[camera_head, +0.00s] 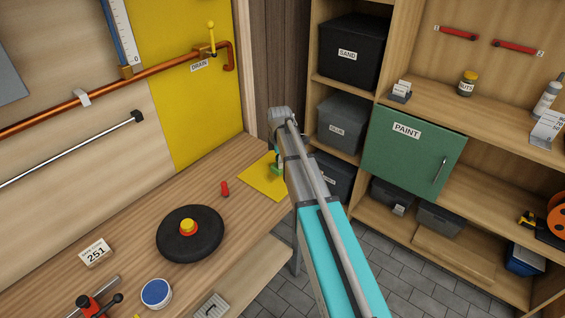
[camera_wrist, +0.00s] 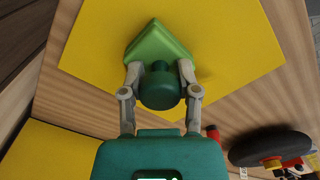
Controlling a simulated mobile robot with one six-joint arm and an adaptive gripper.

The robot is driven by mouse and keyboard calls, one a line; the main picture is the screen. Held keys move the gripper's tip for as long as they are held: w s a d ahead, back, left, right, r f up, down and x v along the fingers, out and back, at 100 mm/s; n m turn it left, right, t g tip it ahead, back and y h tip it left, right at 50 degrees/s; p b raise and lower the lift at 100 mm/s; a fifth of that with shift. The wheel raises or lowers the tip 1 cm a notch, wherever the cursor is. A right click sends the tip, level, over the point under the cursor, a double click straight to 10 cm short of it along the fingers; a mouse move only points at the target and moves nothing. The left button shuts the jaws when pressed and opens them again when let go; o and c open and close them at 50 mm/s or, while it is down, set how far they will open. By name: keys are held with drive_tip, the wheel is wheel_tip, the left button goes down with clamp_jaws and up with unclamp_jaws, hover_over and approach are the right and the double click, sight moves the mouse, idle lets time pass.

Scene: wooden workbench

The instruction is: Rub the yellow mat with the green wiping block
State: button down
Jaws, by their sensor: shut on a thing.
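The yellow mat (camera_head: 258,181) lies flat on the workbench near its far right corner, partly hidden by my arm in the head view. In the wrist view the mat (camera_wrist: 235,45) fills the upper middle. The green wiping block (camera_wrist: 150,42) has a light green base and a darker round knob, and it is over the mat. Whether its base touches the mat I cannot tell for certain. My gripper (camera_wrist: 157,78) is shut on the knob, one finger on each side. In the head view the block (camera_head: 275,170) shows as a small green patch beside my arm.
A red peg-like piece (camera_head: 225,188) stands just left of the mat. A black disc with a red and yellow knob (camera_head: 190,235) lies farther left. A yellow wall panel (camera_head: 190,110) with a copper pipe (camera_head: 150,70) rises behind the bench. Shelves stand to the right.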

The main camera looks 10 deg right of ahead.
drive_tip(key=shift+w+a, duration=0.75)
drive_tip(key=shift+w, duration=0.2)
drive_tip(key=shift+w+a, duration=0.55)
drive_tip(key=shift+w, duration=0.25)
drive_tip(key=shift+w+a, duration=0.55)
drive_tip(key=shift+w, duration=0.2)
wheel_tip(320, 180, up, 6)
drive_tip(key=p, duration=0.6)
wheel_tip(320, 180, up, 3)
drive_tip(key=p, duration=0.3)
